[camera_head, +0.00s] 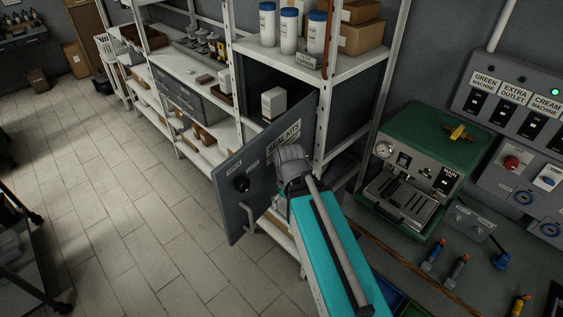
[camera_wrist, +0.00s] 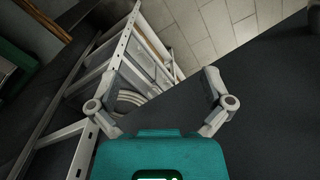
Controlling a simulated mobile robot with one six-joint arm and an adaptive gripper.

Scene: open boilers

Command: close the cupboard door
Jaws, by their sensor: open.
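The cupboard door (camera_head: 240,180) is a dark grey panel with white labels, a round dark knob and a handle near its lower edge. It stands open, swung out from the shelf rack, and the cupboard interior (camera_head: 272,82) shows above it with a white box (camera_head: 273,104) inside. My gripper (camera_head: 288,155) is in front of the labelled face, over its right part; contact cannot be told. In the wrist view my gripper (camera_wrist: 164,76) has its fingers spread with nothing between them. A dark flat surface, apparently the door (camera_wrist: 260,85), fills the right side there.
A white metal rack (camera_head: 324,110) holds bottles (camera_head: 289,30) and boxes. A green coffee machine (camera_head: 425,165) stands on the workbench at right, with small tools (camera_head: 458,267) in front of it. The tiled floor (camera_head: 110,190) left of the door is clear.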

